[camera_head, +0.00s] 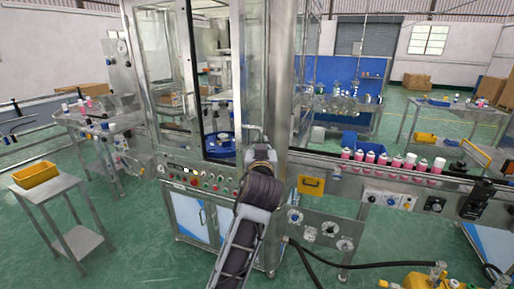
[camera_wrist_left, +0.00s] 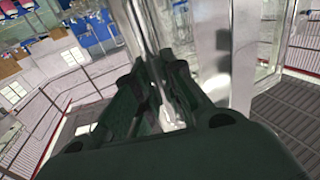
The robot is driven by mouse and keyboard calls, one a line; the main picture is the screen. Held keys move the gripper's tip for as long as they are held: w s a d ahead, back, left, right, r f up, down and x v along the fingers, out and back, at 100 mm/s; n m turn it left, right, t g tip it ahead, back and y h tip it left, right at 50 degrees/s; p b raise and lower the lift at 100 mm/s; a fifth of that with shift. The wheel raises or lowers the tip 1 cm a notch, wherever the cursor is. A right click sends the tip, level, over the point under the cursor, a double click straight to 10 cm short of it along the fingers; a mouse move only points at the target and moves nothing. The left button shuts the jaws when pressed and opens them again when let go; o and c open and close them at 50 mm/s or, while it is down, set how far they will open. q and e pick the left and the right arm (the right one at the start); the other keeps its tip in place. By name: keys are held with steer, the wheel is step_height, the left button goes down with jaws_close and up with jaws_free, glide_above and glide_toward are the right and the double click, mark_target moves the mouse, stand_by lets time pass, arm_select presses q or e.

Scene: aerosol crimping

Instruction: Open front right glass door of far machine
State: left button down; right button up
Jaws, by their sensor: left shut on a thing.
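The far machine is a tall steel cabinet with glass panels, and its front right glass door (camera_head: 216,85) has a dark frame. My left gripper (camera_head: 262,153) is at the right side of this door, by a wide steel post (camera_head: 284,80). In the left wrist view, the dark fingers (camera_wrist_left: 165,105) are shut around a slim, shiny metal piece, which looks like the door handle (camera_wrist_left: 172,115). My fingers hide most of it. How far the door stands open, I cannot tell. My right gripper is not in view.
Below the door is a button panel (camera_head: 200,180). A conveyor with pink and white cans (camera_head: 370,157) runs off to the right. A small table with a yellow bin (camera_head: 35,174) stands at left. Green floor (camera_head: 130,245) lies free in front at left.

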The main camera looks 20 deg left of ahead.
arm_select(q)
steer(key=shift+w+d, duration=0.2)
steer(key=shift+d, duration=0.45)
steer(key=c, duration=1.5)
jaws_free()
steer(key=v, duration=0.7)
steer(key=shift+s, duration=0.25)
